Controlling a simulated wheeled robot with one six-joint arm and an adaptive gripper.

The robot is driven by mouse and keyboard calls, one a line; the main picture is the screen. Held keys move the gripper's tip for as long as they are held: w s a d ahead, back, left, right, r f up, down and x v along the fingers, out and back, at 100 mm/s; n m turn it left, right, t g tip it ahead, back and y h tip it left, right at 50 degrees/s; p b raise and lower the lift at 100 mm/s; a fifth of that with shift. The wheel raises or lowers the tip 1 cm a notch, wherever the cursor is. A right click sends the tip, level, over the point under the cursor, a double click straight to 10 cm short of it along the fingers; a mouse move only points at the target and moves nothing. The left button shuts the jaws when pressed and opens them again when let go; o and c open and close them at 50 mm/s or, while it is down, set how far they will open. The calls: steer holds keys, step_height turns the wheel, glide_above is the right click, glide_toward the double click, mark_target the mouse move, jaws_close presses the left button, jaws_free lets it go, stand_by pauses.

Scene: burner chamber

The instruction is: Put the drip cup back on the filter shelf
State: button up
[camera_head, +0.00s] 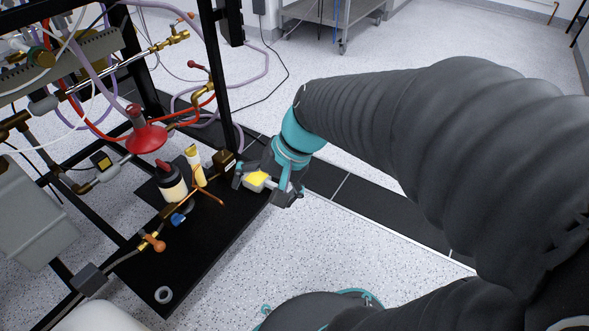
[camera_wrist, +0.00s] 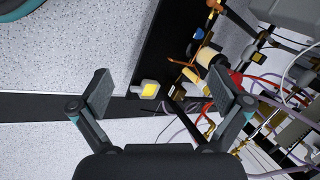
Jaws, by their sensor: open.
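A small pale cup with a yellow face (camera_head: 256,180), which I take for the drip cup, shows at my gripper in the head view, by the right edge of the black shelf (camera_head: 235,212). In the wrist view the cup (camera_wrist: 147,89) lies between the two fingers, with gaps on both sides, near the edge of the black shelf (camera_wrist: 152,62). My gripper (camera_head: 264,186) is open; its spread fingers also show in the wrist view (camera_wrist: 160,90). I cannot tell whether the cup rests on the shelf.
On the shelf stand a bottle with a dark label (camera_head: 172,186), a yellow tube (camera_head: 195,166), a brass block (camera_head: 224,161) and an orange-handled fitting (camera_head: 153,243). A pale ring (camera_head: 164,295) lies at the near end. A red funnel (camera_head: 146,137), pipes and hoses hang above.

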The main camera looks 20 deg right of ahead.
steer(key=s+d+r+n+t+h, duration=0.3)
steer(key=s+d+r+n+h, duration=0.1)
steer(key=s, duration=0.3)
steer(key=shift+d+r+n+h, duration=0.4)
steer(key=shift+d+r+n, duration=0.2)
steer(key=shift+d+r, duration=0.2)
step_height(320, 180, up, 8)
steer(key=p, duration=0.8)
